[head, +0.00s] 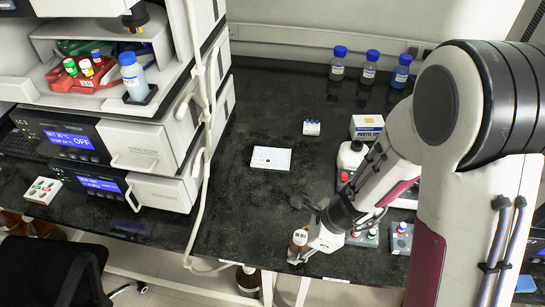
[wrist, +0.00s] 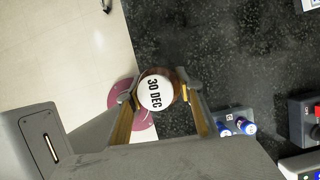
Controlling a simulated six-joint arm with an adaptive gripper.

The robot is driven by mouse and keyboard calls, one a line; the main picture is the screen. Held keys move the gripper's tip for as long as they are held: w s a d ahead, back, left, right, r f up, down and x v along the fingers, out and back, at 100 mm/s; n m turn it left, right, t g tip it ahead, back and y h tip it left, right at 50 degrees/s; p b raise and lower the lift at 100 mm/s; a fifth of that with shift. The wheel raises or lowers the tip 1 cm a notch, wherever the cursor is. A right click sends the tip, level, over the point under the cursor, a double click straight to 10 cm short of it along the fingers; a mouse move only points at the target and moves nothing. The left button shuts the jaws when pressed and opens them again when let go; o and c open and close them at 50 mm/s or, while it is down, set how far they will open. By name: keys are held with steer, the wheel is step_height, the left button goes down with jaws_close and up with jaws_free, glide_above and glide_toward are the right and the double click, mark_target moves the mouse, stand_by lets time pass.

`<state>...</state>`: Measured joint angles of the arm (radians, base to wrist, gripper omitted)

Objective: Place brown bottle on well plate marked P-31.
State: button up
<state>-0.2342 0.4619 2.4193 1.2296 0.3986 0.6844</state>
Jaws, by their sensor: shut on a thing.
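The brown bottle (head: 298,241) is near the front edge of the black bench in the head view. Its white cap, reading "30 DEC", faces the camera in the wrist view (wrist: 155,92). My gripper (wrist: 156,98) is shut on the bottle, one finger on each side just around the cap. In the head view my gripper (head: 304,238) reaches the bottle from the right. I cannot tell whether the bottle's base touches the bench. A white well plate (head: 271,158) lies flat on the bench behind the bottle, apart from it. Its marking is too small to read.
Blue-capped bottles (head: 370,68) line the back. Instruments (head: 150,150) and a hanging cable (head: 206,150) are at left. Bench between bottle and plate is clear.

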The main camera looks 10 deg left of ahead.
steer(key=shift+n, duration=0.5)
steer(key=w+a, duration=0.1)
steer(key=w, duration=0.2)
steer(key=w+a, duration=0.1)
steer(key=w, duration=0.2)
steer(key=w+a, duration=0.2)
steer(key=w, duration=0.1)
steer(key=shift+w+a+r, duration=0.1)
steer(key=shift+w+r, duration=0.1)
steer(key=shift+w, duration=0.05)
steer(key=w+a, duration=0.1)
steer(key=w, duration=0.2)
steer(key=w+a+r, duration=0.1)
steer(key=w+a, duration=0.1)
steer(key=w, duration=0.1)
steer(key=w+a+r, duration=0.1)
steer(key=w, duration=0.2)
steer(key=shift+w+a+r, duration=0.2)
steer(key=shift+w, duration=0.1)
steer(key=w+a+r+m+t, duration=0.1)
steer(key=w+r+m, duration=0.3)
steer(key=w+r, duration=0.3)
steer(key=w, duration=0.4)
steer(key=shift+a+r+m, duration=0.25)
steer(key=shift+r+m, duration=0.05)
steer(key=shift+r, duration=0.1)
steer(key=shift+t, duration=0.3)
steer(key=shift+f+h, duration=0.1)
steer(key=shift+h, duration=0.2)
steer(key=shift+f, duration=3.1)
